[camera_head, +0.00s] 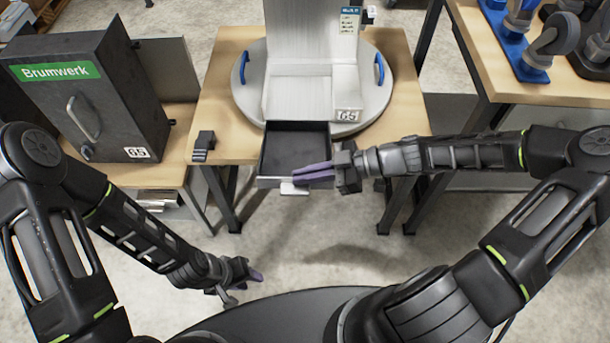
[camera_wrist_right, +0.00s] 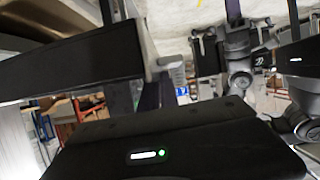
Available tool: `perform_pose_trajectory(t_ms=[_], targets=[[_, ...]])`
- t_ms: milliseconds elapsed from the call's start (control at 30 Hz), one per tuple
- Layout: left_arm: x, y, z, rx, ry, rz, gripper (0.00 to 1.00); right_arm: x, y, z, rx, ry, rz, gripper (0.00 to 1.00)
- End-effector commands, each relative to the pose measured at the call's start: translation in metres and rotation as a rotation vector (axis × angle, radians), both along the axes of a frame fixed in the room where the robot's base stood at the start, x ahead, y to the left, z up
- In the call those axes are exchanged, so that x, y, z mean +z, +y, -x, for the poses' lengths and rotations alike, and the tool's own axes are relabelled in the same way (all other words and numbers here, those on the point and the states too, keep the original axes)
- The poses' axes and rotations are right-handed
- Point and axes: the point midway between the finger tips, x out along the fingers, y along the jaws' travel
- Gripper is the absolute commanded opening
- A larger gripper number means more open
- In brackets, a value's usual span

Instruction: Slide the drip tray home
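The drip tray (camera_head: 262,182) is a dark, shallow drawer with a grey rim. It sticks out from under the front of the grey dispenser (camera_head: 300,85), past the table's front edge. A small white tab (camera_head: 294,188) is at its front. My right gripper (camera_head: 294,176) reaches in from the right, its purple fingers close together, nothing seen between them. They overlap the tray's front right corner; contact is unclear. My left gripper (camera_head: 246,287) is low and away from the tray, near my base; its finger gap is unclear. The right wrist view shows mainly dark parts close up.
The dispenser stands on a round grey plate (camera_head: 248,98) with blue handles, on a wooden table (camera_head: 212,110). A small black block (camera_head: 203,146) sits at the table's left front. A dark Brumwerk cabinet (camera_head: 90,100) stands left. A right-hand bench (camera_head: 480,65) carries blue-based parts.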

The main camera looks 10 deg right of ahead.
Motion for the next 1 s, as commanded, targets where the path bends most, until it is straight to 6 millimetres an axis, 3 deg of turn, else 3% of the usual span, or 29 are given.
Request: perform_pose_trajectory(t_ms=[1000], targets=[[-0.024,0.0,0.0,-0.001,0.0,-0.001,0.34,-0.002,-0.02,-0.079,0.0,-0.003,0.001,0.0]])
